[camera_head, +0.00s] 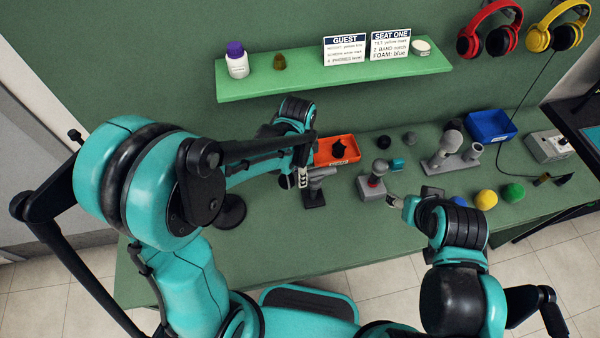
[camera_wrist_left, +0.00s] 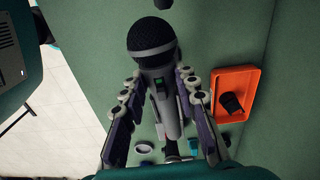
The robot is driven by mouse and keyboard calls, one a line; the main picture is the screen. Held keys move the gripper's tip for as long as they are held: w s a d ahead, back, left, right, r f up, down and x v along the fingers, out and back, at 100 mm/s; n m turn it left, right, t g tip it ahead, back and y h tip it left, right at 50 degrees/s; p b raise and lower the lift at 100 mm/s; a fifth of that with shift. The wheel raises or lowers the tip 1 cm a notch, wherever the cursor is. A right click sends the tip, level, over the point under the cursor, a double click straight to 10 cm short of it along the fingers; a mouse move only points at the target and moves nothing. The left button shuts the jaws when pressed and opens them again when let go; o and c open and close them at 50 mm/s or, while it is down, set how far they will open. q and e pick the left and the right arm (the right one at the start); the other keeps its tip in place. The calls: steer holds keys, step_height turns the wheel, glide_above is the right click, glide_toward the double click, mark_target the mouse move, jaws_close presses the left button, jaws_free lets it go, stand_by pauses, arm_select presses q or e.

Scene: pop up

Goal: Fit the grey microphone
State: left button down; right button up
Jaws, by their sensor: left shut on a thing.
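My left gripper (camera_head: 303,178) is shut on the grey microphone (camera_head: 320,173), above the green bench.
An orange tray (camera_head: 337,150) holds a black part. A grey mount (camera_head: 450,155), blue bin (camera_head: 490,127) and blue, yellow (camera_head: 486,199) and green foam balls are at right. Two signs (camera_head: 391,45) stand on the shelf (camera_head: 300,80). A black disc (camera_head: 230,211) lies left. The bench front is clear.

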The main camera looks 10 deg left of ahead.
arm_select(q)
steer(key=c, duration=1.1)
jaws_free()
step_height(320, 180, up, 12)
steer(key=shift+a, duration=0.15)
